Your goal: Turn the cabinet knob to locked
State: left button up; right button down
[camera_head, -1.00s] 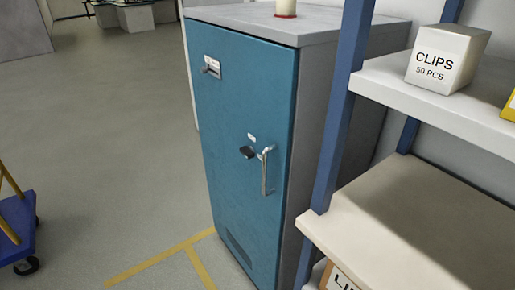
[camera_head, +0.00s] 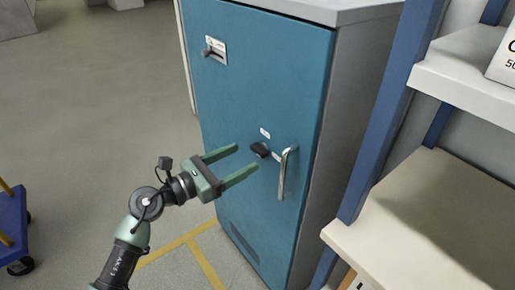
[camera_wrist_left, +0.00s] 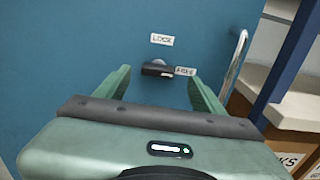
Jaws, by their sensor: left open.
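The blue cabinet (camera_head: 235,100) stands in the middle of the head view with its door shut. Its dark knob (camera_head: 260,149) sits left of the door handle, below a small white label (camera_head: 265,133). In the left wrist view the knob (camera_wrist_left: 157,69) lies roughly sideways. A label reading LOCK (camera_wrist_left: 162,39) is above it and a second, hard-to-read label (camera_wrist_left: 185,71) is at its right. My left gripper (camera_head: 246,158) is open and empty, its fingers pointing at the knob and apart from it. In the wrist view the knob shows between the fingertips. My right gripper is not in view.
A metal bar handle (camera_head: 286,172) stands just right of the knob. A latch with a label (camera_head: 214,50) is higher on the door. A shelf rack with a blue post (camera_head: 385,125) stands close at right. A blue cart (camera_head: 12,225) is at far left; floor between is clear.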

aim_at(255, 151)
pick_arm(q)
jog(key=x, duration=0.5)
jog(key=shift+w, duration=0.15)
jog(key=c, duration=1.4)
jog(key=shift+o, duration=0.2)
jog(key=shift+p, duration=0.35)
